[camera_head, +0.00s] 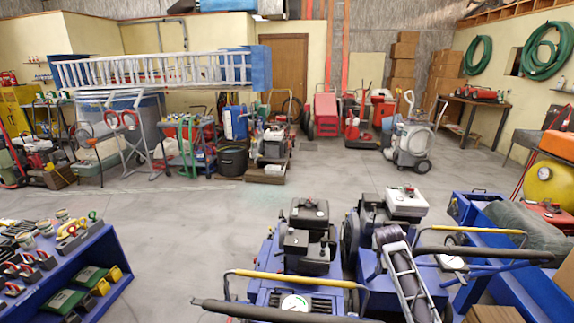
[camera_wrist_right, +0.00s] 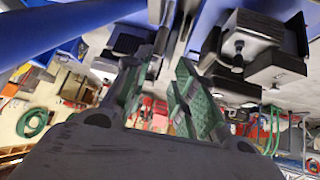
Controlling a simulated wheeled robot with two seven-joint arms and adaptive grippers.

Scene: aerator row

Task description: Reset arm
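My right gripper (camera_wrist_right: 166,82) shows in the right wrist view, with two dark fingers and green pads. The fingers are spread apart and nothing is between them. That view is upside down, with the dark engine (camera_wrist_right: 245,48) of a blue machine beyond the fingers at the upper right. I see neither arm in the head view, and my left gripper is in no view.
Blue aerators (camera_head: 310,255) with black and yellow handles stand close in front at the centre and right. A blue shelf (camera_head: 85,265) with tools is at the lower left. Open concrete floor (camera_head: 185,225) lies between. Machines and a ladder (camera_head: 155,70) line the back.

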